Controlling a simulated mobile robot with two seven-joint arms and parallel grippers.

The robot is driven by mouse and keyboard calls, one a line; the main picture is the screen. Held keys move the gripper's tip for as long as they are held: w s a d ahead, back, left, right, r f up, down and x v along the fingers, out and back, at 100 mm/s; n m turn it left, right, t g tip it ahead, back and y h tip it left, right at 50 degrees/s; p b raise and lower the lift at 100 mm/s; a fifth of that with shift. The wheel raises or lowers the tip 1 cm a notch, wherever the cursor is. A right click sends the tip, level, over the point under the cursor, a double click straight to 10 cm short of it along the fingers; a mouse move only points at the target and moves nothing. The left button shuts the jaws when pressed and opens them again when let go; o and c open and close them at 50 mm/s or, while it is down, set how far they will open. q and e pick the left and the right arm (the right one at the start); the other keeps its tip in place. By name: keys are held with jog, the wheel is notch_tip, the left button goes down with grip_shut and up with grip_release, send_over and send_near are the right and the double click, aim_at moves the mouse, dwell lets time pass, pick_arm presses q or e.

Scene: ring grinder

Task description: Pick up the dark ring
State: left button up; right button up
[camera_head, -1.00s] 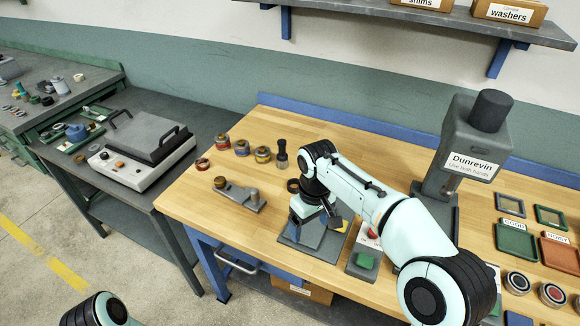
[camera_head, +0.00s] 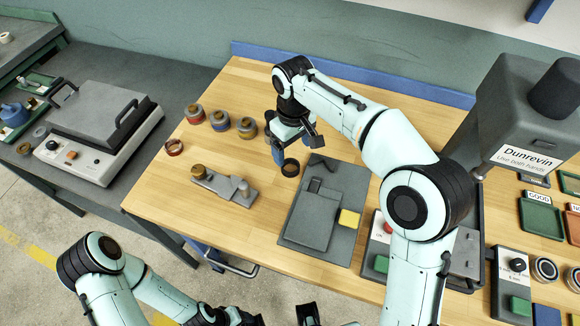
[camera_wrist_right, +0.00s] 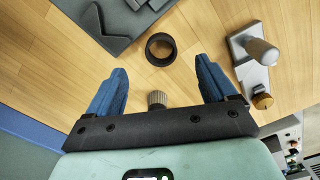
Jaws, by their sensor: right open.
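The dark ring (camera_head: 290,173) lies on the wooden bench, left of the grey plate. My right gripper (camera_head: 280,155) is just behind and above it, partly hidden by its own wrist. In the right wrist view the dark ring (camera_wrist_right: 160,63) lies flat just beyond the gripper's (camera_wrist_right: 162,68) two blue fingers. The fingers are spread wide with nothing between them, and the ring lines up with their gap. My left arm comes in at the bottom left of the head view; dark parts at the bottom edge are cut off, so its gripper's state is unclear.
A grey fixture with a knob and post (camera_head: 224,186) stands left of the ring. Several jars (camera_head: 220,120) stand behind it. A grey plate (camera_head: 318,246) with a yellow block (camera_head: 349,218) lies to the right. The grey Dunrevin press (camera_head: 515,120) stands at the far right.

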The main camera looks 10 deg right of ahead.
aim_at(291, 162)
jog(key=f, duration=0.2)
jog(key=shift+w+f, duration=0.2)
jog(key=shift+f, duration=0.15)
notch_tip(291, 162, down, 5)
jog(key=shift+w+a+f+b, duration=0.1)
jog(key=shift+w+a+b, duration=0.05)
jog(key=shift+b, duration=0.3)
jog(key=c, duration=1.2)
jog(key=shift+r, duration=0.2)
